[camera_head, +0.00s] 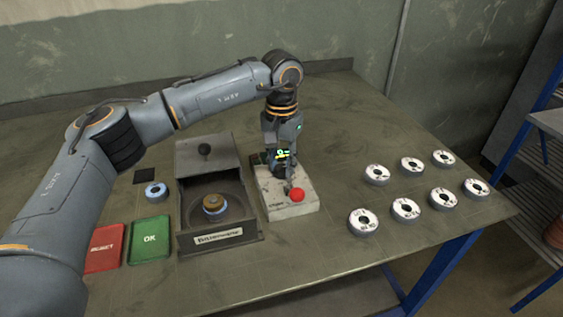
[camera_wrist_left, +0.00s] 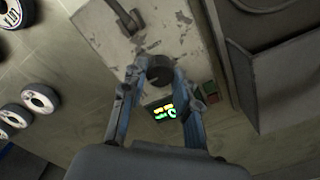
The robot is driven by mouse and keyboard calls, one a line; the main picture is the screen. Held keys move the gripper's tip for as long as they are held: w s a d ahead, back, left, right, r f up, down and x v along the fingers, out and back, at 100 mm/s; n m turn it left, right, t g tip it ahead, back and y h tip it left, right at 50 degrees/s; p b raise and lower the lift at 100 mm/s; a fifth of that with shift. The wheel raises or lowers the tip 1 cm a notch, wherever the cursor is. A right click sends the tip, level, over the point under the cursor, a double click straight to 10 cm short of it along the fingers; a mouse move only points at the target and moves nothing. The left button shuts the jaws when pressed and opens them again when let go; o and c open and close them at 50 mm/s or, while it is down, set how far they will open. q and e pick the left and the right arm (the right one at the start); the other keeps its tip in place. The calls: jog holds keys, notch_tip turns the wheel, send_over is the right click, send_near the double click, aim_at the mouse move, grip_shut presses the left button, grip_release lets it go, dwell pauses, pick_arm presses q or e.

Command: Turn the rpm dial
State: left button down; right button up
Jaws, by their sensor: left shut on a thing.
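The rpm dial (camera_wrist_left: 160,70) is a dark round knob on a pale, scuffed control box (camera_head: 302,207). In the left wrist view it sits between the two fingertips of my left gripper (camera_wrist_left: 156,76), which is shut on it. In the head view my left gripper (camera_head: 281,168) points down onto the box and hides the dial. A small lit display (camera_wrist_left: 165,112) with yellow and green marks shows between the fingers. A red ball-topped lever (camera_head: 297,195) stands at the front of the box. My right gripper is not in view.
Left of the box is a dark machine with a raised lid (camera_head: 208,155) and a disc (camera_head: 214,205) inside. A green OK tray (camera_head: 150,240) and red REJECT tray (camera_head: 104,247) lie farther left. Several white-faced discs (camera_head: 405,209) lie at right, with bare table between.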

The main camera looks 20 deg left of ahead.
aim_at(282, 167)
pick_arm(q)
jog(key=shift+r, duration=0.1)
jog(key=c, duration=1)
grip_release()
notch_tip(282, 167, up, 12)
